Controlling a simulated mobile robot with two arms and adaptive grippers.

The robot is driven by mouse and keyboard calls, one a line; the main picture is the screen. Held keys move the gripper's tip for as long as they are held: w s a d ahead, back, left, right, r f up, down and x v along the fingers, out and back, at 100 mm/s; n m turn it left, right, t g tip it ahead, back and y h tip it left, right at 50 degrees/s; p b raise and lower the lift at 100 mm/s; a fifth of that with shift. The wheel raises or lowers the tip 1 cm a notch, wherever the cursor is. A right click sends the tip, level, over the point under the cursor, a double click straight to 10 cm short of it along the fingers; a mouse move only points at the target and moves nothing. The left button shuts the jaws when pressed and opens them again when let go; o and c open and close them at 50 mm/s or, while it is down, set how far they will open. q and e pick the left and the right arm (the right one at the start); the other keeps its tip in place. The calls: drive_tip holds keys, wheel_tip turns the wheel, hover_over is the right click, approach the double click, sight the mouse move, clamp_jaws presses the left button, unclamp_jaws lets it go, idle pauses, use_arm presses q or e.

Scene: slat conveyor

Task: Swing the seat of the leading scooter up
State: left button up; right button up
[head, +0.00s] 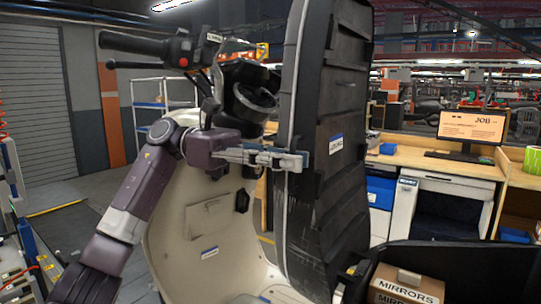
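The scooter's seat (327,215) stands steeply upright in the middle of the head view, a long black panel with a pale strip along its left edge. The cream scooter body (200,220) is behind and below it, with the handlebar (150,45) at upper left. My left gripper (292,160) reaches in from the left, its fingertips at the seat's left edge about halfway up. The fingers overlap that edge in the picture. I cannot tell whether they are closed on it or only touch it. My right gripper is not in view.
A black open container (480,268) with a cardboard box marked MIRRORS (407,287) is at lower right. A wooden workbench (440,165) with a monitor (472,127) stands behind it.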

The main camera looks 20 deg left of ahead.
use_arm(q)
drive_tip(key=w+a, duration=0.1)
drive_tip(key=a, duration=1)
drive_tip(key=shift+w+a+r, duration=0.15)
drive_tip(key=shift+a+r, duration=0.15)
